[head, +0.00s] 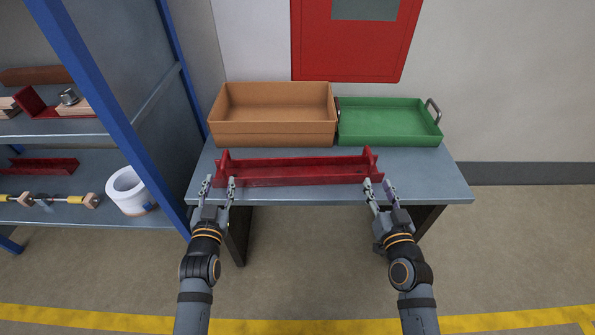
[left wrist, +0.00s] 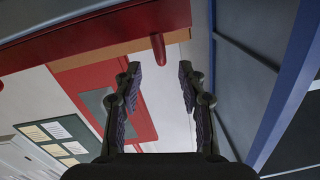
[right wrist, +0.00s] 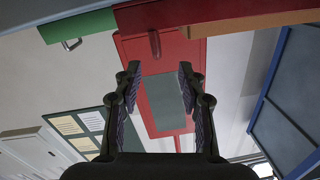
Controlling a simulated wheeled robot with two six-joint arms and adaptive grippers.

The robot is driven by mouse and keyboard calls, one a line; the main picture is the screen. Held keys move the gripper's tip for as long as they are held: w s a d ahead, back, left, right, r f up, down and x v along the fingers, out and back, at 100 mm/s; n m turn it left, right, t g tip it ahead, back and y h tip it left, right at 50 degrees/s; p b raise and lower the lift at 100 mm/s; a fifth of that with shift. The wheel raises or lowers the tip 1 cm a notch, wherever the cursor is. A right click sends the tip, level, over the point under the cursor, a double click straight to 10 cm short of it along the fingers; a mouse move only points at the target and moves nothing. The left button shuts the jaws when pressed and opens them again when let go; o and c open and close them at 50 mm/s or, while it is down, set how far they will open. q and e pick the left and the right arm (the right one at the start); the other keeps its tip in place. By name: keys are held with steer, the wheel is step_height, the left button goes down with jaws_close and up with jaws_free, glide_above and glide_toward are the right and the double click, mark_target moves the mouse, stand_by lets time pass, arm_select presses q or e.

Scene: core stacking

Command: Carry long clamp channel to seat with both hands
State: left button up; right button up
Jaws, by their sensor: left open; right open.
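The long clamp channel (head: 300,171) is a red trough with a raised upright at each end. It lies lengthwise on the grey table (head: 440,180), near its front part. My left gripper (head: 219,182) is open at the channel's left end. My right gripper (head: 379,184) is open at its right end. Both come from the front, and neither holds anything. The channel also shows along the top of the left wrist view (left wrist: 100,35) and the right wrist view (right wrist: 185,15), with one upright in front of each pair of open fingers. Whether any finger touches it is unclear.
An orange-brown bin (head: 272,130) and a green tray (head: 390,128) with metal handles stand behind the channel. A shelf rack with blue posts (head: 110,110) on the left holds red parts and a white roll (head: 130,191). A red wall cabinet (head: 350,60) hangs behind.

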mark_target(225, 153)
arm_select(q)
steer(key=shift+w+r, duration=0.1)
steer(key=shift+r, duration=0.25)
arm_select(e)
steer(key=shift+w+d+r, duration=0.1)
steer(key=shift+d+r, duration=0.15)
steer(key=shift+r, duration=0.05)
arm_select(q)
steer(key=w, duration=1)
steer(key=shift+w+a, duration=0.25)
steer(key=shift+a, duration=0.05)
arm_select(e)
steer(key=w, duration=1)
steer(key=shift+w+a, duration=0.25)
steer(key=shift+a, duration=0.15)
arm_select(q)
jaws_close()
arm_select(e)
jaws_close()
